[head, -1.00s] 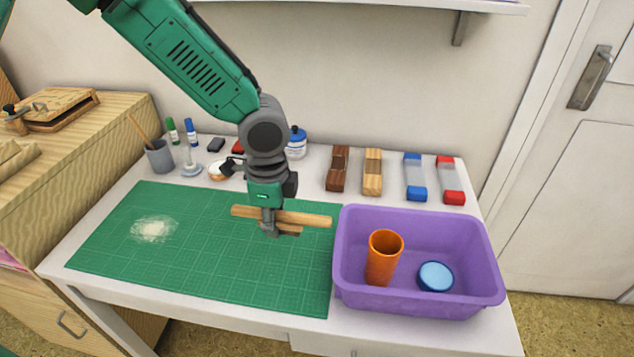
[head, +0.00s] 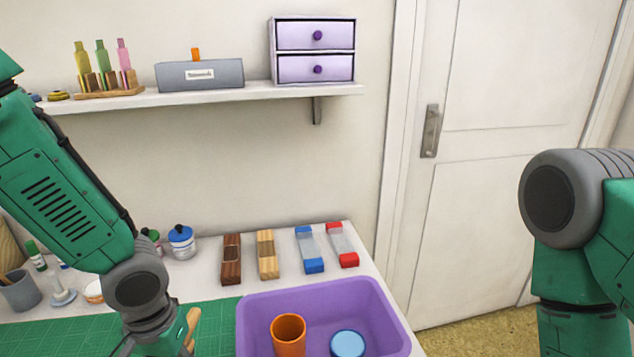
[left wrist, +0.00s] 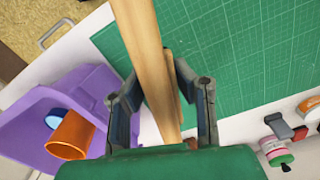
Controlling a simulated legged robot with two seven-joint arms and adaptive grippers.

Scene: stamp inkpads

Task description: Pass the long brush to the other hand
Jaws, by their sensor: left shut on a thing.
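The long wooden brush (left wrist: 148,50) lies between the fingers of my left gripper (left wrist: 162,95), which is shut on it above the table. In the head view only a short end of the brush (head: 192,325) shows beside my left wrist at the bottom edge. My left gripper's fingers are out of the head view. My right arm stands at the right edge of the head view, and its gripper is not in the picture.
A purple bin (head: 262,312) holds an orange cup (head: 288,336) and a blue round lid (head: 347,344). The green mat (left wrist: 245,50) lies beside it. Wooden blocks and blue and red pieces line the table's back. A shelf (head: 200,96) hangs above.

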